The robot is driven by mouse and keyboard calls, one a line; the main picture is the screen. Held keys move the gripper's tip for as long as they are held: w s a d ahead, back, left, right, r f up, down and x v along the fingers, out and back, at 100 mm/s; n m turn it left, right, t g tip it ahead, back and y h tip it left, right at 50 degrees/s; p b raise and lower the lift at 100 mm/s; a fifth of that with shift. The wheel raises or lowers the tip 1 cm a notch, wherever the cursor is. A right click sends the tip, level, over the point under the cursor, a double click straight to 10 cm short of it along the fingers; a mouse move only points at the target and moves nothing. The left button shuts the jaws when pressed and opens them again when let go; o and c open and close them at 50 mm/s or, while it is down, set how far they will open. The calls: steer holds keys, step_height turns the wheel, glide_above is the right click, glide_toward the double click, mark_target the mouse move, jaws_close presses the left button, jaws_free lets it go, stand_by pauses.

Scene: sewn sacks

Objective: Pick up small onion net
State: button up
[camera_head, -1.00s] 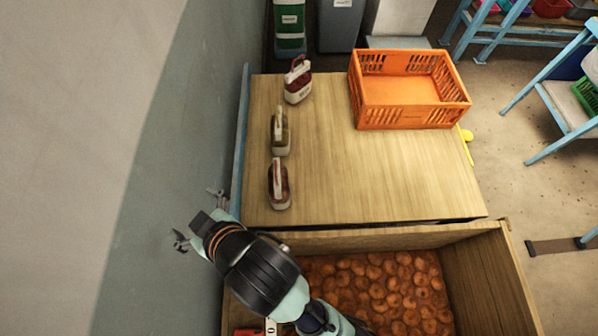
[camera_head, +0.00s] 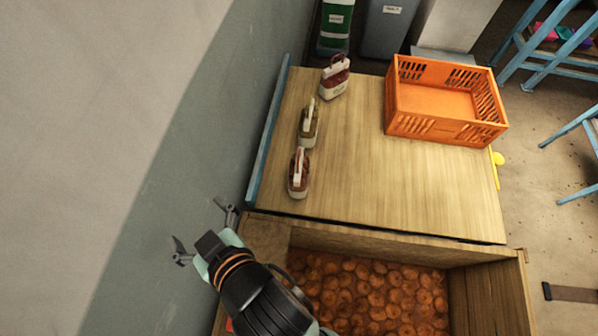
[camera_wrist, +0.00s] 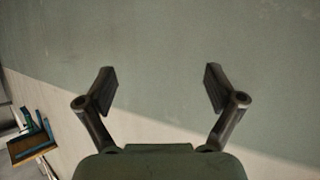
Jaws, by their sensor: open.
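Three small sewn sacks with raised handles stand in a row on the wooden table (camera_head: 400,175), near its left edge. The far sack (camera_head: 334,80) is dark red and white, the middle sack (camera_head: 308,126) is olive-brown and pale, and the near sack (camera_head: 299,176) is reddish-brown with a white strip. I cannot tell for sure which is the small onion net. My gripper (camera_head: 197,222) is open and empty, left of the table's near corner and apart from the sacks. In the wrist view its spread fingers (camera_wrist: 160,86) face the bare wall; no sack shows there.
An orange crate (camera_head: 398,126) stands empty at the table's back right. A wooden bin (camera_head: 490,300) full of round orange-brown produce (camera_head: 375,295) is at the near side. A grey-green wall (camera_head: 180,150) runs along the left. The table's middle is clear.

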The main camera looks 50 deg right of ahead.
stand_by(0.4)
steer(key=c, duration=0.8)
